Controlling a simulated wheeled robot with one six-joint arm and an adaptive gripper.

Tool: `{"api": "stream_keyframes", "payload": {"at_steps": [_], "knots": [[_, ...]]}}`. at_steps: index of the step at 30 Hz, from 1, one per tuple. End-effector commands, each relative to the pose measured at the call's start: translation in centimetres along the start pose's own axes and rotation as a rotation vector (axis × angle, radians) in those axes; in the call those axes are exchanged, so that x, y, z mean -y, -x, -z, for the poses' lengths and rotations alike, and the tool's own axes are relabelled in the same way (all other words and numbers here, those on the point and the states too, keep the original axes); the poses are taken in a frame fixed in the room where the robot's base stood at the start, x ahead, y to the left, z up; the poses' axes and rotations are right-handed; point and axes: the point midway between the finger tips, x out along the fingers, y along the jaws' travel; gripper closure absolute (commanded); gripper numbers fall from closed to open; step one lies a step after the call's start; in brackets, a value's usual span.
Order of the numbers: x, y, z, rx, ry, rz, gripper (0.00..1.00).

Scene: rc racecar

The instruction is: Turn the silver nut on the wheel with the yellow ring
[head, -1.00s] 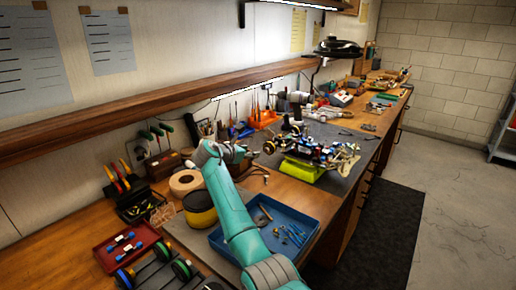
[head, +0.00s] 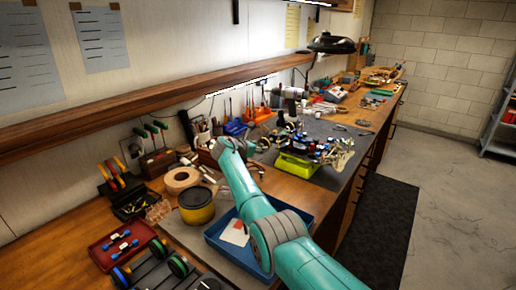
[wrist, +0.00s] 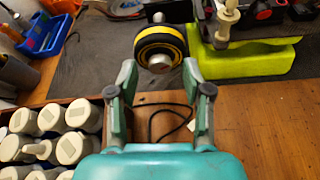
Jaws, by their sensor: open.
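In the wrist view the wheel with the yellow ring (wrist: 160,40) is ahead at the top middle, its black tire facing me. The silver nut (wrist: 159,62) sticks out at its centre. My gripper (wrist: 159,76) is open and empty, its two fingers spread left and right just short of the wheel. The nut lies roughly in line with the gap, and no contact shows. In the head view the racecar (head: 318,147) sits on a lime green stand (head: 297,168), with my gripper (head: 257,168) at its left. The wheel is too small there to tell its ring.
The lime stand also shows right of the wheel in the wrist view (wrist: 245,62). Several pale cylinders (wrist: 60,130) stand close at left, and a dark cable (wrist: 172,125) lies below the fingers. A blue tray (head: 213,240) is under my arm. A yellow-black roll (head: 196,206) stands beside it.

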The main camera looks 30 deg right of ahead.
Motion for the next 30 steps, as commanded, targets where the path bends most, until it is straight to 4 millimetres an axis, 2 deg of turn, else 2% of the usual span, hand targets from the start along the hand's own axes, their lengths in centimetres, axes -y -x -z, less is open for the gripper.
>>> {"api": "stream_keyframes", "payload": {"at_steps": [7, 8, 12, 14, 23, 30], "knots": [[0.01, -0.06, 0.02, 0.0, 0.0, 0.0, 0.5], [0.01, -0.05, 0.02, 0.0, 0.0, 0.0, 0.53], [0.01, -0.05, 0.03, 0.0, 0.0, 0.0, 0.88], [0.01, -0.04, 0.03, 0.0, 0.0, 0.0, 1.0], [0.09, -0.08, 0.13, -0.001, -0.02, -0.008, 1.0], [0.23, -0.1, 0.12, 0.0, -0.127, -0.053, 1.0]]}}
